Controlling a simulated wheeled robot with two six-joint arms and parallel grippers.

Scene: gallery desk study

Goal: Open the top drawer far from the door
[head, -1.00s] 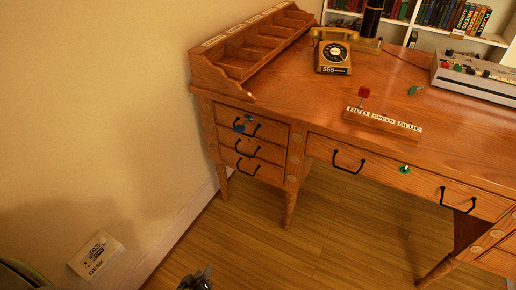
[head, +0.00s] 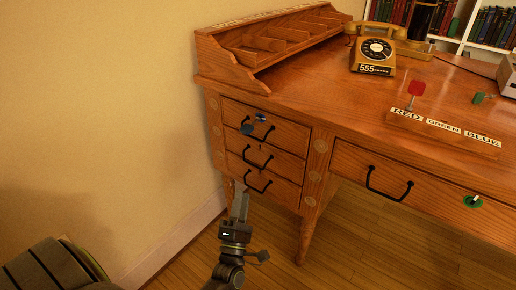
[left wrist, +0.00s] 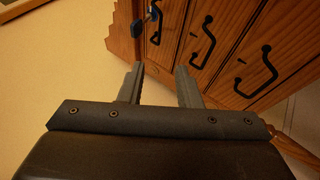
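The desk's left stack has three shut drawers. The top drawer (head: 290,132) has a black bow handle (head: 263,130) and a blue-tagged key (head: 247,127) at its lock. In the left wrist view the stack appears turned sideways, with the top drawer's handle (left wrist: 158,24) leftmost and the key by it. My left gripper (head: 240,203) is in front of the stack, below the bottom drawer's handle in the head view. In the left wrist view its two fingers (left wrist: 158,68) are apart with nothing between them, pointing toward the drawer fronts. My right gripper is not in view.
A middle drawer (head: 425,190) with a green-tagged key (head: 473,201) is to the right. On the desk are a yellow telephone (head: 374,50), a RED GREEN BLUE holder (head: 443,130) with a red tag, and a green tag. A wall stands close on the left.

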